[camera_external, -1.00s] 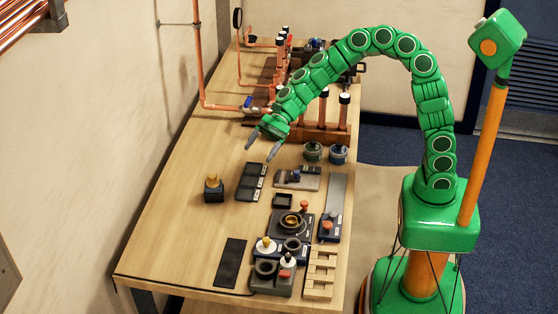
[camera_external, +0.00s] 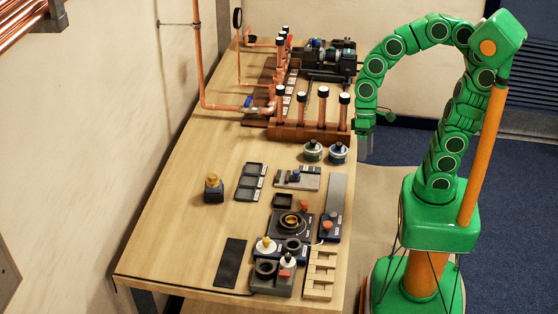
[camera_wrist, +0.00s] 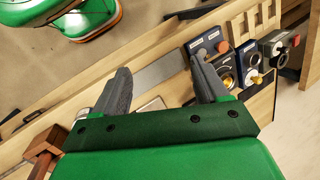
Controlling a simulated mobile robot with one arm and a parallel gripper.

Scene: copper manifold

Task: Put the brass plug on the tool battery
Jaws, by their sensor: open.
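A small brass-coloured plug (camera_external: 213,179) sits upright on top of a dark block that looks like the tool battery (camera_external: 214,194), alone on the left part of the table in the external view. They appear to touch. My gripper (camera_external: 365,158) hangs beyond the table's right edge, well away from both. In the wrist view my gripper (camera_wrist: 160,64) has its two grey fingers wide apart with nothing between them. I cannot make out the plug and battery in the wrist view.
Copper pipework on a wooden block (camera_external: 308,132) fills the back of the table. Two small round pots (camera_external: 313,151) stand near the right edge. Dark trays (camera_external: 249,182), a grey strip (camera_external: 335,195) and several fixtures crowd the front right. Wood around the battery is clear.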

